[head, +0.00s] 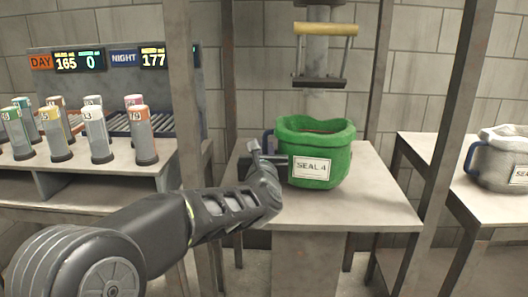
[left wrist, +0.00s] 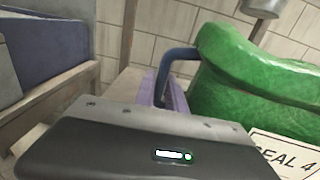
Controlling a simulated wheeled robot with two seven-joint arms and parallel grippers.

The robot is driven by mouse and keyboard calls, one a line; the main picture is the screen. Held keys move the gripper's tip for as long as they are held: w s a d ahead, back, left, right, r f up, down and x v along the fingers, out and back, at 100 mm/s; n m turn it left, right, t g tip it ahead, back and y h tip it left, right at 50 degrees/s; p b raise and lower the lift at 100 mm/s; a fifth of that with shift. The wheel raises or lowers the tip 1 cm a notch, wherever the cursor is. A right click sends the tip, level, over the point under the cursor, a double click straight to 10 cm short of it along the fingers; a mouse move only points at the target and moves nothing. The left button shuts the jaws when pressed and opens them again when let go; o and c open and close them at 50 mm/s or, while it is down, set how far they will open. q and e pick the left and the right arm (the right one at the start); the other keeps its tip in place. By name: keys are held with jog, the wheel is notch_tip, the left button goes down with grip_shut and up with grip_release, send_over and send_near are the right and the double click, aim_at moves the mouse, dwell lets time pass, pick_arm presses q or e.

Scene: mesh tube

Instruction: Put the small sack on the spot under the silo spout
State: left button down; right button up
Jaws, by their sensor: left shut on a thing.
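The small sack (head: 328,151) is green and open-topped, with a white label reading SEAL 4. It is upright at the table (head: 366,207) under the silo spout (head: 319,57), a little below it. My left gripper (head: 268,158) is at the sack's left side, shut on its blue handle. In the left wrist view the green sack (left wrist: 245,85) fills the right side, and its blue handle (left wrist: 178,54) runs down behind the gripper body. The spot under the sack is hidden. My right gripper is not in view.
Metal posts (head: 379,70) frame the spout table. A grey sack (head: 498,158) with a blue handle sits on a side table at the right. At the left, several capped tubes (head: 97,135) stand on a bench below DAY and NIGHT counters (head: 97,60).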

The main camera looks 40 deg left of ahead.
pick_arm(q)
jog(key=p+x, duration=0.4)
jog(key=x, duration=0.3)
jog(key=shift+w+a, duration=0.2)
jog(key=shift+w, duration=0.15)
jog(key=shift+w+a+f+b, duration=0.1)
jog(key=shift+a+f+b, duration=0.05)
jog(key=shift+f+b, duration=0.25)
jog(key=shift+w+a+f+b, duration=0.1)
jog(key=shift+w+f+b, duration=0.05)
jog(key=shift+f+b, duration=0.6)
jog(key=shift+b, duration=0.1)
jog(key=c, duration=1.3)
grip_release()
jog(key=shift+d, duration=0.1)
jog(key=v, duration=0.7)
jog(key=shift+s+d, duration=0.25)
jog(key=shift+s, duration=0.1)
